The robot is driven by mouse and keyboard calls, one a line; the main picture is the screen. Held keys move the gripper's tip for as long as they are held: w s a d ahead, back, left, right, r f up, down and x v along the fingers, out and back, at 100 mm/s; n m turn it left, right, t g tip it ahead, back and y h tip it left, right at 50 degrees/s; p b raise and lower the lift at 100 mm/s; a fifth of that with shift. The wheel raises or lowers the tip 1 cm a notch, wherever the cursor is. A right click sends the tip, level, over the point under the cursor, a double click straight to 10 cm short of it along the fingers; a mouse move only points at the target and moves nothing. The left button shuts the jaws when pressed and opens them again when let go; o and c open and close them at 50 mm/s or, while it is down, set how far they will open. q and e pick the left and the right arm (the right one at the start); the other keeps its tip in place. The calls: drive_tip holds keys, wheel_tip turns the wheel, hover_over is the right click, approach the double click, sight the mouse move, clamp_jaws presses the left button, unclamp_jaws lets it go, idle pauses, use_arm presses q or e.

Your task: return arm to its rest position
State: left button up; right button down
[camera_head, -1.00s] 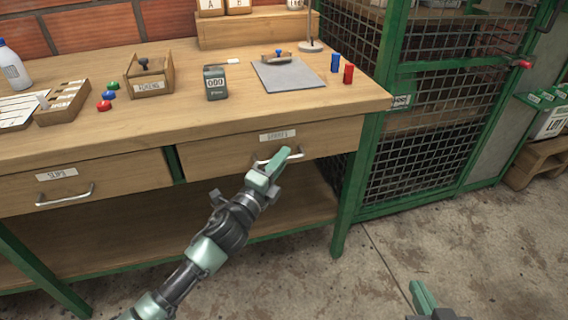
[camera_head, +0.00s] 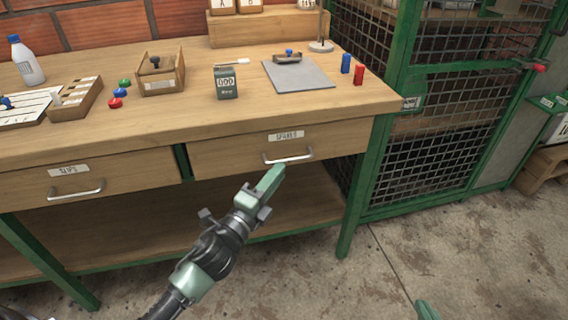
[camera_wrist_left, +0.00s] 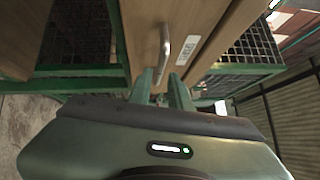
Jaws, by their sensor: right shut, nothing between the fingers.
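The drawer front looks flush with the bench. Only a green fingertip of my right gripper (camera_head: 427,311) shows at the bottom edge of the head view, over the floor; it is shut and empty.
The left drawer (camera_head: 90,181) looks shut. A green counter (camera_head: 226,83), a wooden box (camera_head: 160,83), a grey mat (camera_head: 310,77) and small red and blue pieces stand on the bench. A green mesh cage (camera_head: 440,120) stands to the right. The concrete floor (camera_head: 440,250) in front is clear.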

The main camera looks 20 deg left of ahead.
use_arm(q)
drive_tip(key=shift+s+a, duration=0.1)
drive_tip(key=shift+s, duration=0.55)
use_arm(e)
drive_tip(key=shift+s+f, duration=0.15)
